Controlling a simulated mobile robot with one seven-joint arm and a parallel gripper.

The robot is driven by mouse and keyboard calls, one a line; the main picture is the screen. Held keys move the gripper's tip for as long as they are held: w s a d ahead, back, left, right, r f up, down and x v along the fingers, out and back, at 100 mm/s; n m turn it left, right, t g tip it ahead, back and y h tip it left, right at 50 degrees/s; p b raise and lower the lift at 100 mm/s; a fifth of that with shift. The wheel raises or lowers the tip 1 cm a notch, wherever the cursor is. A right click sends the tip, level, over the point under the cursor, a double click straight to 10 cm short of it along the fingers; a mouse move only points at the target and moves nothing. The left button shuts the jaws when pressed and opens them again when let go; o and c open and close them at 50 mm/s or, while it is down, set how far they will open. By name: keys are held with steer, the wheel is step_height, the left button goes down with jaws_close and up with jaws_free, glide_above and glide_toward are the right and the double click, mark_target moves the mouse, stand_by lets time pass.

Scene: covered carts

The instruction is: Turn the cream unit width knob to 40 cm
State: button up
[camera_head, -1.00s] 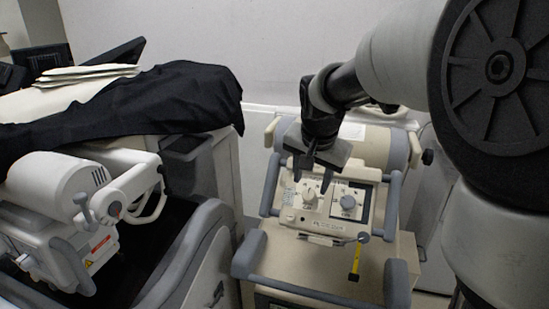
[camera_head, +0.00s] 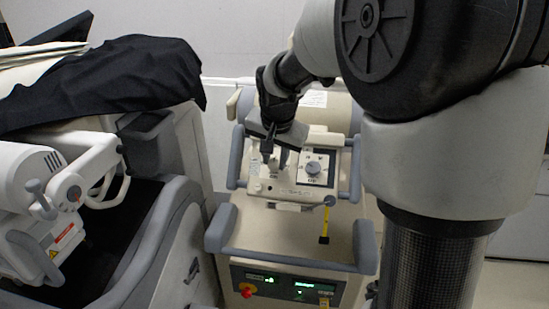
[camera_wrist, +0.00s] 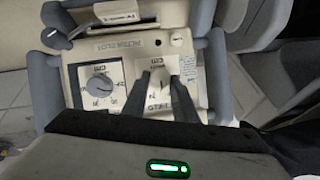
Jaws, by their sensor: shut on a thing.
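The cream unit (camera_head: 295,225) stands right of centre in the head view, its sloped panel carrying two knobs. The grey right-hand knob (camera_head: 313,167) has a round dial; it also shows at left in the wrist view (camera_wrist: 100,85). The other knob, pale (camera_wrist: 162,84), sits between my fingers. My gripper (camera_head: 276,156) points down at the panel's left half and is shut on this pale knob; in the wrist view my gripper (camera_wrist: 164,78) has a dark finger on either side of it. Both dials carry "cm" marks. The pale knob's setting is too small and covered to read.
Grey handles (camera_head: 356,170) flank the panel, and a yellow tag (camera_head: 324,226) hangs at its front. Below are lit green displays (camera_head: 305,288) and a red button (camera_head: 246,290). A white machine with black cloth (camera_head: 110,85) stands close on the left.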

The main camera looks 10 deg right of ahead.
steer(key=shift+b, duration=0.3)
steer(key=m+b, duration=0.2)
steer(key=m+t+y+b, duration=0.1)
steer(key=shift+s+d+f, duration=0.15)
steer(key=shift+f, duration=0.1)
steer(key=m+b, duration=0.2)
steer(key=m+t+y+b, duration=0.1)
steer(key=m+b, duration=0.1)
steer(key=shift+s+d+f+t, duration=0.1)
steer(key=shift+s+f+t, duration=0.1)
steer(key=shift+t, duration=0.1)
steer(key=m+t+b, duration=0.1)
steer(key=m+b, duration=0.1)
steer(key=m+t+b, duration=0.1)
steer(key=m+b, duration=0.1)
steer(key=m, duration=0.1)
steer(key=shift+s+f, duration=0.1)
steer(key=shift+s, duration=0.1)
steer(key=shift+s+m+t+b, duration=0.1)
steer(key=shift+m+t+b, duration=0.9)
steer(key=shift+m, duration=1.1)
steer(key=o, duration=1)
steer(key=shift+o, duration=0.2)
